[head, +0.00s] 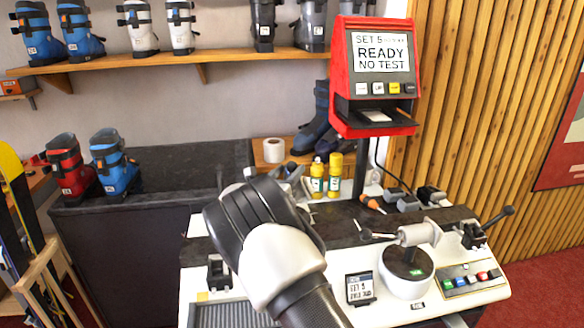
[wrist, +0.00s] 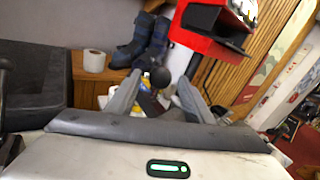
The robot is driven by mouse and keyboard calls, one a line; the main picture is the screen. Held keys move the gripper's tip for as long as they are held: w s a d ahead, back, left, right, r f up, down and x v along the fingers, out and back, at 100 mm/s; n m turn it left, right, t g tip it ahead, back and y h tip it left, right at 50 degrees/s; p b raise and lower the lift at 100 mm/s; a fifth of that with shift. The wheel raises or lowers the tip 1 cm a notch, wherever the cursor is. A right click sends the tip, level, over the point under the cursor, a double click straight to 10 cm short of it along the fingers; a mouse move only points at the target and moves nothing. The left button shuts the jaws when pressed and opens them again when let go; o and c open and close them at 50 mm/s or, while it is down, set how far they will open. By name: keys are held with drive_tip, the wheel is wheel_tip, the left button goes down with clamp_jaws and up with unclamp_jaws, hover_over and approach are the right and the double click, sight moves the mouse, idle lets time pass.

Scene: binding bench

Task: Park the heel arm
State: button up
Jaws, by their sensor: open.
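My gripper (wrist: 160,95) is open, with its two grey fingers apart in the wrist view. A black ball knob (wrist: 160,77) shows between the fingers there; I cannot tell whether it lies between them or beyond, and no contact is visible. In the head view my gripper (head: 292,174) is mostly hidden behind my arm, over the back of the white bench (head: 385,312). At the bench's right is a round white unit (head: 407,282) with a grey cylinder and a black-handled lever (head: 497,217). I cannot tell for sure which part is the heel arm.
A red display box (head: 372,75) reading "READY NO TEST" stands on a post behind the bench. Yellow bottles (head: 334,172) and a paper roll (head: 273,150) stand behind my gripper.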

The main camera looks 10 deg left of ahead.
drive_tip(key=shift+x, duration=1.35)
clamp_jaws()
